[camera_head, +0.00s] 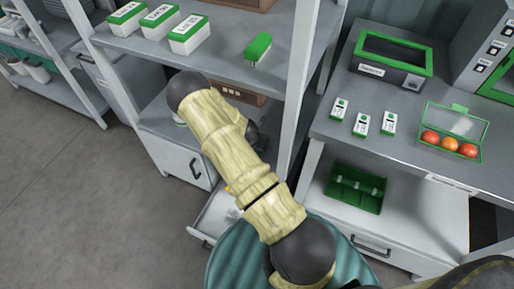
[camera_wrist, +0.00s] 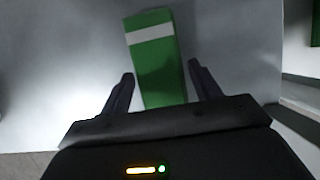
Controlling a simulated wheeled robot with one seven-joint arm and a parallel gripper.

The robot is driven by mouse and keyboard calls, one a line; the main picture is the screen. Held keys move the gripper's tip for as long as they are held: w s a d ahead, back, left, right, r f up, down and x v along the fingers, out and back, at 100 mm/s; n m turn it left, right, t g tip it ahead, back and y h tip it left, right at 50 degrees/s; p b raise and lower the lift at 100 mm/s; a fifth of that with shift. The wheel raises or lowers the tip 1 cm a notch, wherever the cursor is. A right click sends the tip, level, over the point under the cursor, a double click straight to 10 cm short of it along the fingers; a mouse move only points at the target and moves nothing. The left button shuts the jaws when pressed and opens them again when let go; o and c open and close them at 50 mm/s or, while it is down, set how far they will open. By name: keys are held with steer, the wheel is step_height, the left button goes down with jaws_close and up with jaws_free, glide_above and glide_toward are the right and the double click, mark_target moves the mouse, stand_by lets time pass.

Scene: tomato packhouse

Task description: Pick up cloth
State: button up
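In the wrist view a green oblong piece with a white band (camera_wrist: 154,60) lies on a pale grey surface. It may be the cloth, but I cannot tell its material. My gripper (camera_wrist: 160,72) is open, with one finger on each side of the green piece. The near end of the piece is hidden behind the gripper body. I cannot tell whether the fingers touch it. In the head view my own arm hides the gripper, and I make out no cloth there.
A grey shelf rack (camera_head: 218,48) holds white and green boxes (camera_head: 190,33). An open drawer (camera_head: 213,217) is below it. A grey bench (camera_head: 322,128) at right carries small cartons (camera_head: 361,124), a green-framed device (camera_head: 392,58) and a clear tomato box (camera_head: 428,152). A green tray (camera_head: 355,188) sits beneath.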

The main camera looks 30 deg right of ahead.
steer(key=c, duration=0.6)
steer(key=shift+c, duration=0.2)
steer(key=shift+r+p, duration=0.35)
steer(key=shift+r, duration=1.25)
steer(key=shift+s+a+r, duration=0.15)
steer(key=shift+a+r, duration=0.05)
steer(key=shift+a, duration=0.05)
steer(key=s+a, duration=1)
steer(key=a, duration=0.3)
steer(key=shift+s+a, duration=0.35)
steer(key=shift+s, duration=0.05)
